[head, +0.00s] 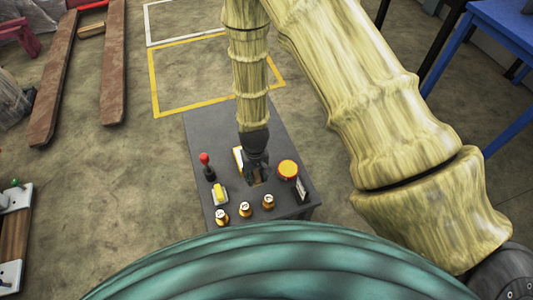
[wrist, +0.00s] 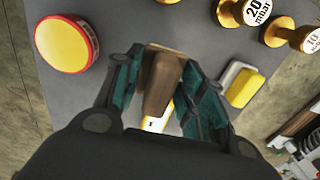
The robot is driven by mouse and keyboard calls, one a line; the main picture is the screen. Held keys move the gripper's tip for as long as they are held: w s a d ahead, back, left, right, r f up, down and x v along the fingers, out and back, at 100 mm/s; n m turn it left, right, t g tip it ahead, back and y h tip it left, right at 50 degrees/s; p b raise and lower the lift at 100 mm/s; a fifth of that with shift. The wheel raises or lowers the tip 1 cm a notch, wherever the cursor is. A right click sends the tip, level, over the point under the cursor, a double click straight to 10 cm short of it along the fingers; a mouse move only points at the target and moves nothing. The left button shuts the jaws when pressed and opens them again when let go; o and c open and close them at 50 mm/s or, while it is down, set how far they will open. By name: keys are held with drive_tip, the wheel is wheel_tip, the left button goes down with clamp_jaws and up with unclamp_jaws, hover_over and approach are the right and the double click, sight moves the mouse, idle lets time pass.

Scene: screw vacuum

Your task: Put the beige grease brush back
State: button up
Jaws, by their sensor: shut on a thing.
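My gripper (head: 256,172) hangs low over the grey table (head: 197,128). In the wrist view its two teal-padded fingers (wrist: 160,88) stand on either side of a brown-beige wooden block-like piece (wrist: 162,76), which I take to be the grease brush. My gripper is shut on it. Only a small brown bit of it shows in the head view, below the fingers. Its bristles cannot be made out, and I cannot tell whether it touches the table.
A round tin with an orange-yellow lid (head: 288,168) stands right of my gripper. Brass weights (head: 245,209) line the front. A yellow-and-white block (head: 219,194) and a red-knobbed piece (head: 205,166) stand to the left. A white-and-yellow item (head: 238,157) lies partly behind my gripper.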

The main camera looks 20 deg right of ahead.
drive_tip(key=w+d, duration=0.2)
drive_tip(key=w, duration=0.1)
drive_tip(key=w+d, duration=0.3)
drive_tip(key=w, duration=0.1)
drive_tip(key=w+d+f, duration=0.1)
drive_tip(key=w+d, duration=0.1)
drive_tip(key=w, duration=0.2)
drive_tip(key=shift+w+d+f+p, duration=0.1)
drive_tip(key=shift+w+d+p, duration=0.1)
drive_tip(key=shift+p, duration=0.15)
drive_tip(key=shift+a+f, duration=0.1)
drive_tip(key=shift+f, duration=1.65)
drive_tip(key=o, duration=0.9)
drive_tip(key=shift+c, duration=0.2)
drive_tip(key=shift+s+r, duration=0.1)
drive_tip(key=shift+r, duration=5.9)
